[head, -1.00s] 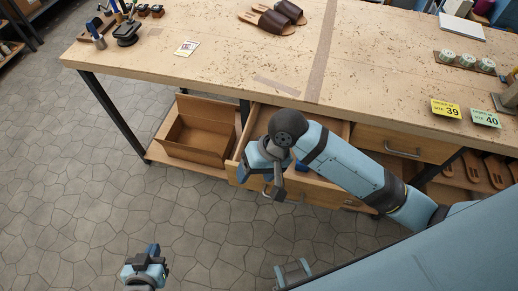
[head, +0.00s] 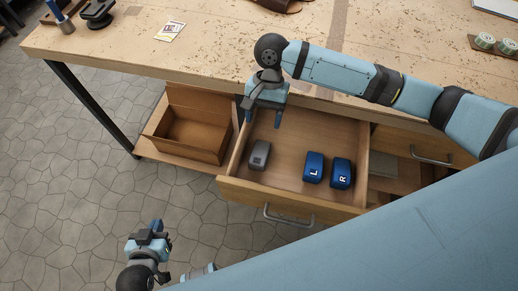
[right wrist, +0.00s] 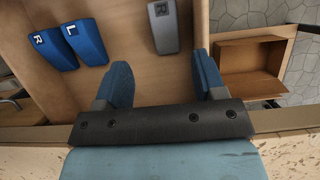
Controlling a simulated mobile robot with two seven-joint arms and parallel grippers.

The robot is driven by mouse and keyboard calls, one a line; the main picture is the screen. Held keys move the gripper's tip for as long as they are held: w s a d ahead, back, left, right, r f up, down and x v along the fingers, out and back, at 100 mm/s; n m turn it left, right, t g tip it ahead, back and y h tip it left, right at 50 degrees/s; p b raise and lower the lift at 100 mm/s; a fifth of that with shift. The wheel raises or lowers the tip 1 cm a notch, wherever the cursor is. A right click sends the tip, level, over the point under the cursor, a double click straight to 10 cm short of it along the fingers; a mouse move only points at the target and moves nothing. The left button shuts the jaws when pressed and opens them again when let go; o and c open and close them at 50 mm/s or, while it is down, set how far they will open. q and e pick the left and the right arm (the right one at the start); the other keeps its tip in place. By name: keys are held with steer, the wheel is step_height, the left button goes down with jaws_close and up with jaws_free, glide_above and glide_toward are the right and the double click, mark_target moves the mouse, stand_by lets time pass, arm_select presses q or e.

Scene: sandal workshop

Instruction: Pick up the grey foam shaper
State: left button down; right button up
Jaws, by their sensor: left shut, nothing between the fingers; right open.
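The grey foam shaper (head: 260,155) lies on the floor of the open drawer (head: 290,203), near its left side. In the right wrist view the grey shaper (right wrist: 163,27) lies ahead of the fingers and between their lines, with a dark letter on its end. My right gripper (head: 263,118) is open and empty over the back part of the drawer, apart from the shaper; its two blue fingers also show in the right wrist view (right wrist: 160,78). My left gripper (head: 156,227) is shut and empty, low over the floor in front of the bench.
Two blue shapers, marked L (head: 314,167) and R (head: 341,173), lie right of the grey one. The drawer walls surround them. An open brown box (head: 190,152) stands on the lower shelf at left. The workbench top (head: 210,60) overhangs behind my right gripper.

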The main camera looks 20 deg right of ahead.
glide_above(258, 157)
steer(key=w+d, duration=0.1)
step_height(258, 157, down, 8)
steer(key=shift+r, duration=0.25)
steer(key=shift+w+b+x, duration=0.15)
steer(key=shift+w+x, duration=0.05)
steer(key=shift+x, duration=1.25)
steer(key=shift+w+b+x, duration=0.15)
steer(key=shift+w+x, duration=0.1)
steer(key=shift+x, duration=1.2)
steer(key=shift+d+f, duration=0.15)
steer(key=c, duration=0.7)
